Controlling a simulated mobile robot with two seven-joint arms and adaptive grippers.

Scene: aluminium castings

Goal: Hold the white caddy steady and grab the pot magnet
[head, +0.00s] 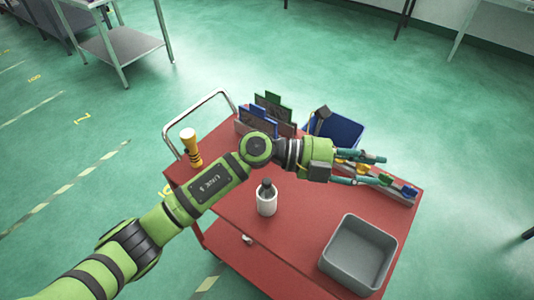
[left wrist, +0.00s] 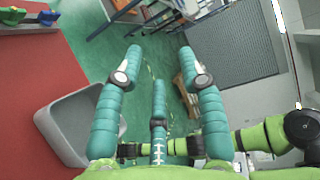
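A small white round container (head: 267,204) stands upright on the red cart, with a dark, knobbed piece showing at its top. It may be the white caddy. I cannot make out a pot magnet for certain; the dark piece is too small to identify. My left gripper (head: 366,168) reaches over the cart's right part, beyond and to the right of the white container. Its teal fingers are spread and empty, as the left wrist view also shows (left wrist: 160,62). My right gripper is not seen.
The red cart top (head: 232,204) also holds a grey bin (head: 335,262), a blue bin (head: 348,132) with a dark object, a rack of blue and green plates (head: 262,116), a yellow-and-white bottle (head: 190,147) and a rail of coloured clips (head: 402,190). Red surface around the white container is clear.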

